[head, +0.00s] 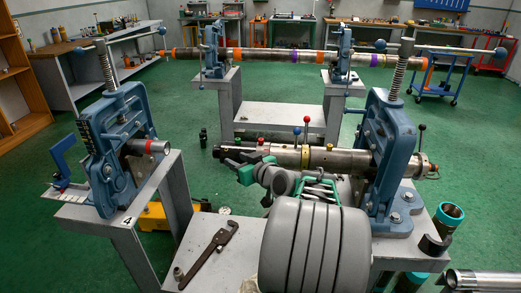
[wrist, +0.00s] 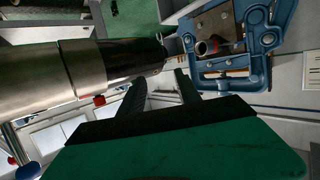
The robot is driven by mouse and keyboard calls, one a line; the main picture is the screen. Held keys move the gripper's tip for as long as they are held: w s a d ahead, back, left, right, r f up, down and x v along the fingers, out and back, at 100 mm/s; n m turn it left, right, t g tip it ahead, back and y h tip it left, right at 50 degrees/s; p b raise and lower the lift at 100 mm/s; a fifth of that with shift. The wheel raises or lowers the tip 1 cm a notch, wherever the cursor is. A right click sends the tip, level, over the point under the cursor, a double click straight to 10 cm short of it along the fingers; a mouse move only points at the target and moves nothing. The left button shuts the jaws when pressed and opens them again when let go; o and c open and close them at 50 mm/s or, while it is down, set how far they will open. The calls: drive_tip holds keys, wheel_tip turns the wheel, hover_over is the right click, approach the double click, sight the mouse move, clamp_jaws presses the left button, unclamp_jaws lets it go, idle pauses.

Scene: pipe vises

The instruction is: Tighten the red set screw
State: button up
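A small red screw head (head: 260,139) stands on top of the steel pipe assembly (head: 285,154), near its left end. In the wrist view a red screw (wrist: 99,100) shows at the pipe's edge, left of my fingers; it seems to be the same one. My gripper (head: 232,160) is beside the pipe's left end, just below and left of the screw. In the wrist view my gripper (wrist: 160,82) has its two dark fingers apart with nothing between them. The screw is outside the fingers. Whether a finger touches the pipe is unclear.
A red-knobbed lever (head: 306,119) and a blue-knobbed lever (head: 296,130) rise from the pipe right of the screw. A blue vise (head: 390,150) clamps the pipe's right part. Another blue vise (head: 115,145) stands left. A wrench (head: 208,250) lies on the grey bench.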

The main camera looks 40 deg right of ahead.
sight(262, 141)
drive_tip(key=s+d+t+h, duration=0.1)
drive_tip(key=d, duration=0.2)
drive_tip(key=s+d+r+m+h, duration=0.1)
drive_tip(key=s+d, duration=0.1)
drive_tip(key=d, duration=0.1)
drive_tip(key=s+d+m+t+h, duration=0.1)
drive_tip(key=d, duration=0.3)
drive_tip(key=shift+s+r+t, duration=0.25)
drive_tip(key=shift+s+t, duration=0.05)
drive_tip(key=shift+s, duration=0.05)
drive_tip(key=shift+w+d+r, duration=0.1)
drive_tip(key=shift+w, duration=0.25)
drive_tip(key=x, duration=0.7)
drive_tip(key=shift+p, duration=0.4)
clamp_jaws()
